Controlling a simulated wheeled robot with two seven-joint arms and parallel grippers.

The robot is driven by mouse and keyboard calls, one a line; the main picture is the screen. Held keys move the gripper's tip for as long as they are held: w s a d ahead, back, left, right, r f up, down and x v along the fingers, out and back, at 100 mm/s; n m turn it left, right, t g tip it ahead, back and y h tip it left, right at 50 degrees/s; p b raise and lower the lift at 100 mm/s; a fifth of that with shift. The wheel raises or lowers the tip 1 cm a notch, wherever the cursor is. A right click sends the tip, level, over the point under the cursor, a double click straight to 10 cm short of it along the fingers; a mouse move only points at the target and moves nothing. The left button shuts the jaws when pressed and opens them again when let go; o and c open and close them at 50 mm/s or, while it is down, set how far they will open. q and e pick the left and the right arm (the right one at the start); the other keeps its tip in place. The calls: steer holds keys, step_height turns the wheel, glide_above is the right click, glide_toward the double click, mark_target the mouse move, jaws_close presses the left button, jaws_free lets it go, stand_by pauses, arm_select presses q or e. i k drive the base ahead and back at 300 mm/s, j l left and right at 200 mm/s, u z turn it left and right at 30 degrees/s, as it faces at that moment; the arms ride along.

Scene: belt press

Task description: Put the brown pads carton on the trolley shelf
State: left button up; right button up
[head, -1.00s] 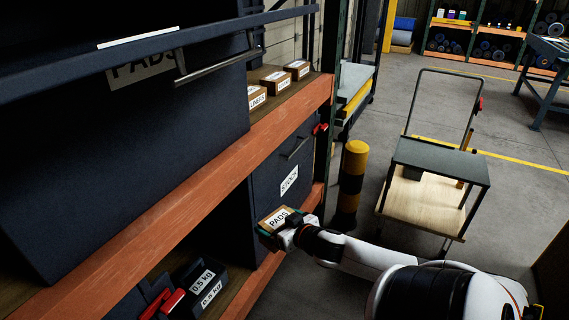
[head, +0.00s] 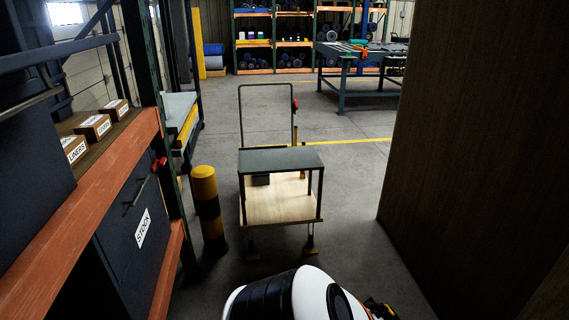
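The trolley (head: 240,120) stands ahead in the middle of the head view, with a tall push handle at its far side. Its raised grey shelf (head: 280,158) looks bare. The brown pads carton is not in view.
A yellow and black bollard (head: 207,210) stands left of the trolley. The orange-beamed rack (head: 95,195) with small cartons and a STOCK drawer (head: 135,235) is at left. A brown wall panel (head: 470,150) closes the right side. Clear floor lies between the trolley and panel.

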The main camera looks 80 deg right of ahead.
mark_target(287, 159)
steer(key=l+z, duration=0.3)
steer(key=z, duration=0.15)
steer(key=i+l+z, duration=0.1)
steer(key=l+z, duration=0.2)
steer(key=z, duration=0.15)
steer(key=i+l+z, duration=0.15)
steer(key=l+z, duration=0.25)
steer(key=i+l+z, duration=0.35)
steer(key=i+l, duration=0.45)
steer(key=l, duration=0.15)
steer(key=i+l+z, duration=0.35)
steer(key=i+l, duration=0.4)
steer(key=i, duration=0.15)
steer(key=i+l, duration=0.55)
steer(key=i, duration=0.25)
